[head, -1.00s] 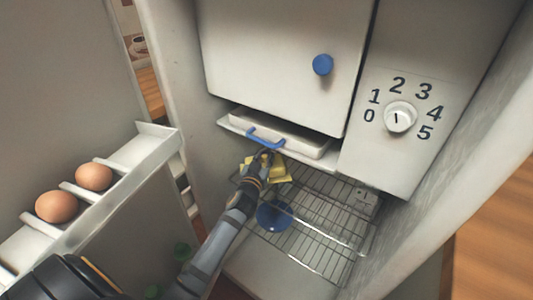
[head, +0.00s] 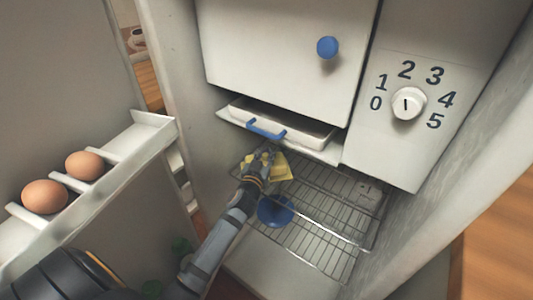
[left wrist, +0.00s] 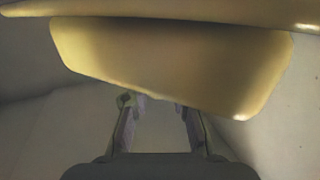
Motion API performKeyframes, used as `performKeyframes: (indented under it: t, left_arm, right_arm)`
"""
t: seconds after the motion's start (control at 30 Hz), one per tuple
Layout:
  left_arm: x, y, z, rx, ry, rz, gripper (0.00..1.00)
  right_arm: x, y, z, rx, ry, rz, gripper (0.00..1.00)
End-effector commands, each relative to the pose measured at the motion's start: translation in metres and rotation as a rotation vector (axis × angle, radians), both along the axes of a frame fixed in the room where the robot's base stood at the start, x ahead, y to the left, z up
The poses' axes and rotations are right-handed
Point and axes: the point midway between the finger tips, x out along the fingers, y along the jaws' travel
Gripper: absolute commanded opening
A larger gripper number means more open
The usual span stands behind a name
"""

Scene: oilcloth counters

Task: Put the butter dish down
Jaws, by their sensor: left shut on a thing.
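The yellow butter dish (head: 282,167) is inside the fridge, above the left back part of the wire shelf (head: 318,221). My left gripper (head: 264,157) is at its left side and shut on it; its fingers partly cover it. In the left wrist view the dish (left wrist: 180,60) fills the upper part, with the left gripper's fingers (left wrist: 160,105) below its broad side. The exact grip point is hidden. I cannot tell whether the dish touches the shelf. My right gripper is not in view.
A white tray with a blue handle (head: 266,129) is just above the dish, under the freezer door (head: 285,60). A blue round thing (head: 276,210) shows at the shelf's left. The shelf's right part looks mostly clear. The fridge door, with eggs (head: 45,197), stands left.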

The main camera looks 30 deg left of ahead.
Motion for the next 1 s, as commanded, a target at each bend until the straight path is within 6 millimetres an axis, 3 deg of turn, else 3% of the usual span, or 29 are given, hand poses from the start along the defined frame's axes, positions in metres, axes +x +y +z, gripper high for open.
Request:
performKeyframes:
  t: [0.47, 0.5, 0.73, 1.0]
  left_arm:
    - [0.0, 0.0, -0.008, 0.001, -0.004, -0.001, 0.0]
    - [0.0, 0.0, -0.008, 0.001, -0.004, -0.001, 0.17]
    - [0.0, 0.0, -0.008, 0.0, -0.002, -0.001, 0.49]
    - [-0.001, 0.0, -0.011, -0.001, 0.003, 0.001, 0.49]
  right_arm:
    - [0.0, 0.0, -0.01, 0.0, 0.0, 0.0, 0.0]
    - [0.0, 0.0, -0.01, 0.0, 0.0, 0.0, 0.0]
    - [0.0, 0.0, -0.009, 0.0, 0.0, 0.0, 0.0]
    - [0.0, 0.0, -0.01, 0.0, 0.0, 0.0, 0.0]
